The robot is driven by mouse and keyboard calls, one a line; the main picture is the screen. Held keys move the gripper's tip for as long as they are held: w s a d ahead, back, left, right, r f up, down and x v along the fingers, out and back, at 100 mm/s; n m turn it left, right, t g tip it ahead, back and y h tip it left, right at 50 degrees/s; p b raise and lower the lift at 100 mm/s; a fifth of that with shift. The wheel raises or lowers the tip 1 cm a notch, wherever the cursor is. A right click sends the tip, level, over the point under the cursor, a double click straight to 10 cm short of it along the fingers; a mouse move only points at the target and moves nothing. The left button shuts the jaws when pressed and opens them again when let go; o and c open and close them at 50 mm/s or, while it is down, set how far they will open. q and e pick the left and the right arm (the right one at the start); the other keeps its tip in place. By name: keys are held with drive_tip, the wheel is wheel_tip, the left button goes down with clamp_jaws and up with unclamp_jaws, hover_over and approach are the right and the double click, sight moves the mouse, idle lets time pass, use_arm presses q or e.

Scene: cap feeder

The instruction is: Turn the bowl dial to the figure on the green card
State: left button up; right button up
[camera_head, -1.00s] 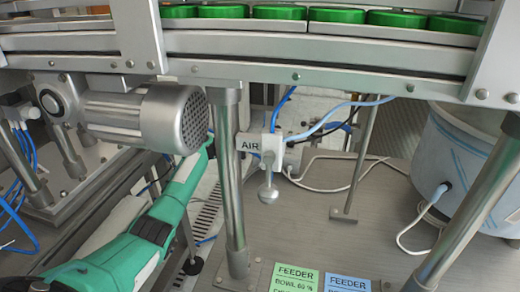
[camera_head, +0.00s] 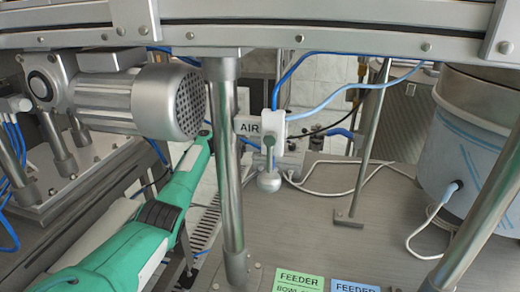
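The green card (camera_head: 299,284) stands at the bottom edge of the head view. Its heading reads FEEDER and a line starting BOWL is cut off by the frame edge, so the figure cannot be read now. A blue card (camera_head: 355,286) with the same heading is beside it on the right. The feeder bowl's side (camera_head: 464,140) shows at the right. No dial is in view. My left arm, green and white, reaches in from the lower left and runs up under the motor; no gripper fingers can be made out. My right gripper is not in view.
A grey motor (camera_head: 150,95) hangs above my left arm. A steel post (camera_head: 228,170) stands just right of the arm. An AIR valve (camera_head: 269,150) with a ball-ended lever and blue hoses is behind it. The steel tabletop (camera_head: 300,225) is mostly clear.

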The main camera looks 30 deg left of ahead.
use_arm(q)
drive_tip(key=shift+f, duration=0.1)
idle(0.4)
drive_tip(key=o, duration=1)
drive_tip(key=v, duration=0.7)
drive_tip(key=shift+a, duration=0.2)
